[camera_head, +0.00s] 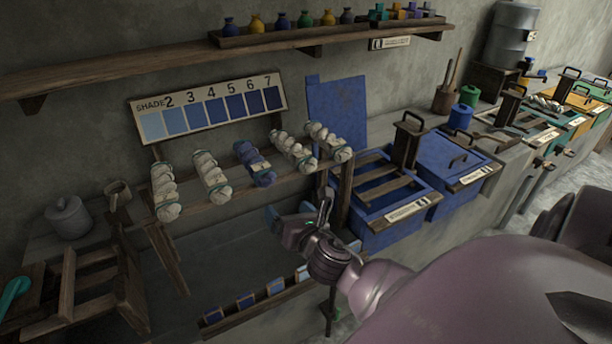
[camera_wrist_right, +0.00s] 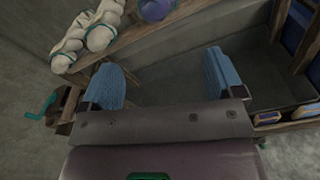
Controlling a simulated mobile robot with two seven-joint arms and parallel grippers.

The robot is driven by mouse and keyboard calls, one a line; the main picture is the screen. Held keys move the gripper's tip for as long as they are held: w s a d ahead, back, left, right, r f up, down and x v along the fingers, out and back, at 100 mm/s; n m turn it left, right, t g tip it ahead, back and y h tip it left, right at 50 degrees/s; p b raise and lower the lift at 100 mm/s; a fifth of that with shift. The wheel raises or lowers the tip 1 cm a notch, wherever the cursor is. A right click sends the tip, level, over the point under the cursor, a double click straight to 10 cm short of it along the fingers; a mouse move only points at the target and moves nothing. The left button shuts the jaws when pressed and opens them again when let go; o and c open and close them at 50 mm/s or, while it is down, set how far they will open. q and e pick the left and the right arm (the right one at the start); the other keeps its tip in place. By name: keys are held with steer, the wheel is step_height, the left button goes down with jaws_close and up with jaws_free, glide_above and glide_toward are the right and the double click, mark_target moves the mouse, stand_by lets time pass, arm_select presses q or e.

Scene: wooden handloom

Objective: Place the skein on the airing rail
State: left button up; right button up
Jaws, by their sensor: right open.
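A blue skein (camera_head: 254,163) hangs on the wooden airing rail (camera_head: 236,188), in the middle of a row of several white skeins (camera_head: 210,176). The blue skein also shows at the top edge of the right wrist view (camera_wrist_right: 155,8), partly cut off, with white skeins (camera_wrist_right: 100,36) to its left. My right gripper (camera_head: 298,212) is below and to the right of the blue skein, apart from it. In the right wrist view its blue-padded fingers (camera_wrist_right: 163,82) stand wide apart with nothing between them. My left gripper is not in view.
A shade board (camera_head: 208,105) stands behind the rail. Blue vats with lids (camera_head: 452,160) are to the right. A low rack with colour cards (camera_head: 246,301) lies below my right gripper.

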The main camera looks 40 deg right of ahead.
steer(key=s+a+f+m+g+y, duration=0.1)
steer(key=s+a+f+m+g, duration=0.1)
steer(key=s+f+m, duration=0.6)
steer(key=s+a+f+m+g+y, duration=0.2)
steer(key=s+a+f+m, duration=0.3)
steer(key=m, duration=1.6)
steer(key=shift+s+f+g+y, duration=0.3)
steer(key=shift+s+f+g, duration=0.2)
steer(key=shift+s+f, duration=1.4)
steer(key=shift+w+f, duration=0.2)
steer(key=shift+w, duration=0.05)
steer(key=shift+c, duration=0.2)
